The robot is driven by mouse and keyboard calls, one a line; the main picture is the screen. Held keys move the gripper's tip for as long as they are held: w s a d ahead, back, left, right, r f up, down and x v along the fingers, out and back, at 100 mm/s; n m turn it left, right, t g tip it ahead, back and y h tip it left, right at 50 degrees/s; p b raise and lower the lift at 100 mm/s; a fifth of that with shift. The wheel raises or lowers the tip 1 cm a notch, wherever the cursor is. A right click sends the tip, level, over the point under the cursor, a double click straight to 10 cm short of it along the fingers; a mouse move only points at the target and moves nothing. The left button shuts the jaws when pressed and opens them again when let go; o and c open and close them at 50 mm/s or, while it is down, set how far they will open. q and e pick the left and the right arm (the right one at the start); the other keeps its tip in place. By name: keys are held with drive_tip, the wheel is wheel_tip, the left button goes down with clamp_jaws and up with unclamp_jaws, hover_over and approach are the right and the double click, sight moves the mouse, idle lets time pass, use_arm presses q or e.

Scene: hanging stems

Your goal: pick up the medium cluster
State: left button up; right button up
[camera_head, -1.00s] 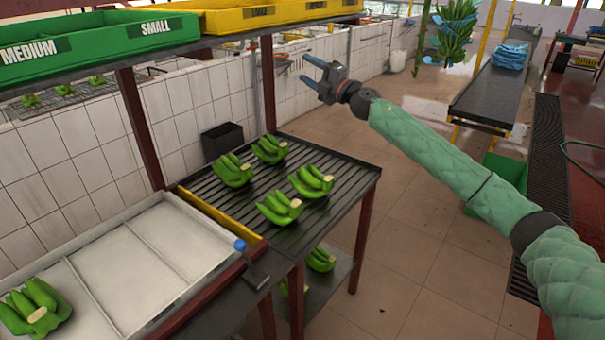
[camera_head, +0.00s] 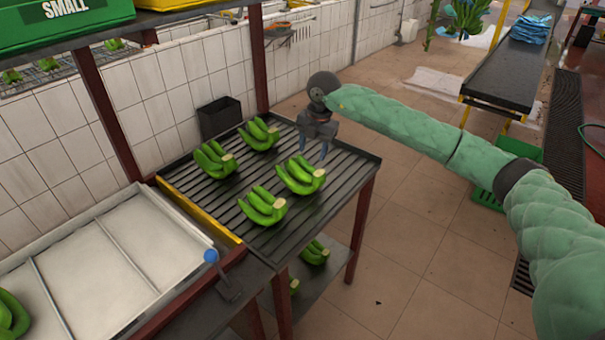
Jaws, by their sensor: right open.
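Several green banana clusters lie on the dark ribbed table: one at the back (camera_head: 259,136), one at the left (camera_head: 214,161), one at the right (camera_head: 299,177) and one at the front (camera_head: 262,207). They look close in size, and I cannot tell which is the medium cluster. My right gripper (camera_head: 313,153) is open and empty, with its fingers pointing down. It is over the table's far right part, just behind the right cluster in the picture. Whether it touches that cluster is not clear. My left gripper is not in view.
A pale divided tray (camera_head: 115,262) is at the left, with another cluster (camera_head: 10,316) cut off by the picture edge. A green crate marked SMALL (camera_head: 70,22) sits above. More bananas (camera_head: 314,253) lie on the shelf under the table. A black bin (camera_head: 219,118) is by the wall.

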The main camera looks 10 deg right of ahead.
sight(319, 172)
drive_tip(key=shift+s+d+r+m+g+h, duration=0.2)
drive_tip(key=shift+s+d+m+g+h, duration=0.35)
drive_tip(key=shift+s+d+m, duration=0.4)
drive_tip(key=shift+f+m, duration=0.2)
drive_tip(key=shift+m, duration=0.35)
drive_tip(key=shift+a+f+p, duration=0.1)
drive_tip(key=shift+f+p, duration=0.45)
drive_tip(key=shift+f, duration=0.55)
drive_tip(key=f+p, duration=0.3)
drive_tip(key=f, duration=0.1)
drive_tip(key=shift+w+f, duration=0.1)
drive_tip(key=shift+w, duration=0.25)
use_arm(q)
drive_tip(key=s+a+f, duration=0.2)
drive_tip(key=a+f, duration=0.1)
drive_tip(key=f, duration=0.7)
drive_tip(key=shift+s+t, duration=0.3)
use_arm(e)
drive_tip(key=shift+f, duration=0.65)
drive_tip(key=shift+r, duration=0.1)
clamp_jaws()
